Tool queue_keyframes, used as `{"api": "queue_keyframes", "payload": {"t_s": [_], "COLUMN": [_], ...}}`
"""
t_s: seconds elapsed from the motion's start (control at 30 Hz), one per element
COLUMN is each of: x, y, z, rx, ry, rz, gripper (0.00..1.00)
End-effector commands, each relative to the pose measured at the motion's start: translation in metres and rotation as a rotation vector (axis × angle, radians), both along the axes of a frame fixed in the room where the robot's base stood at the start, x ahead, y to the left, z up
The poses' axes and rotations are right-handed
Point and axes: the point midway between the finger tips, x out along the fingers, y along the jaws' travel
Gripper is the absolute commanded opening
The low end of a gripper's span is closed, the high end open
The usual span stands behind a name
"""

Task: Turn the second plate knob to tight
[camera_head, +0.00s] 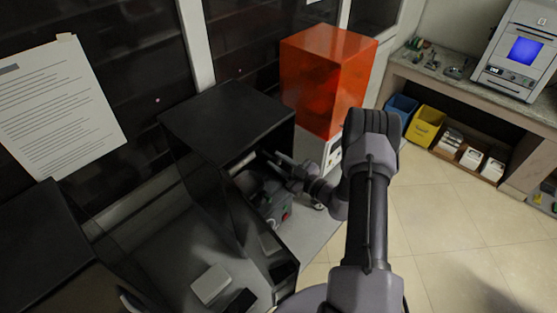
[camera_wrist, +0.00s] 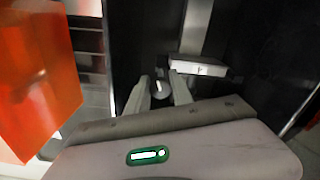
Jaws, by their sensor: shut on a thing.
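My gripper (camera_head: 284,161) reaches into the open side of a black box-shaped housing (camera_head: 222,118). In the wrist view its two pale fingers (camera_wrist: 161,84) stand on either side of a small dark round knob (camera_wrist: 159,90) with a white mark, and are shut on it. The fingers partly hide the knob. Just above and right of it is a flat block with a light front edge (camera_wrist: 200,66), joined to a grey vertical bar (camera_wrist: 197,25). I cannot tell which plate the knob belongs to or how tight it is. In the head view the knob is not discernible.
An orange translucent box (camera_head: 325,75) stands just behind the arm, and it also shows at the left of the wrist view (camera_wrist: 35,80). The black housing's walls are close around the gripper. A bench (camera_head: 465,92) with blue and yellow bins stands at right; the tiled floor (camera_head: 450,215) is clear.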

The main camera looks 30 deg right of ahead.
Motion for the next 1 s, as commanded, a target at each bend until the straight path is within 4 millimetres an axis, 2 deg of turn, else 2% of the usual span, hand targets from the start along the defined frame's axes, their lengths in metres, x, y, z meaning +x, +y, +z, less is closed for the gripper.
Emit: {"api": "queue_keyframes", "payload": {"t_s": [0.4, 1.0], "x": [-0.0004, -0.0006], "y": [0.0008, 0.0010], "z": [-0.0001, -0.0006], "rx": [0.222, 0.283], "ry": [0.082, 0.104], "rz": [0.000, 0.000], "gripper": [0.00, 0.00]}}
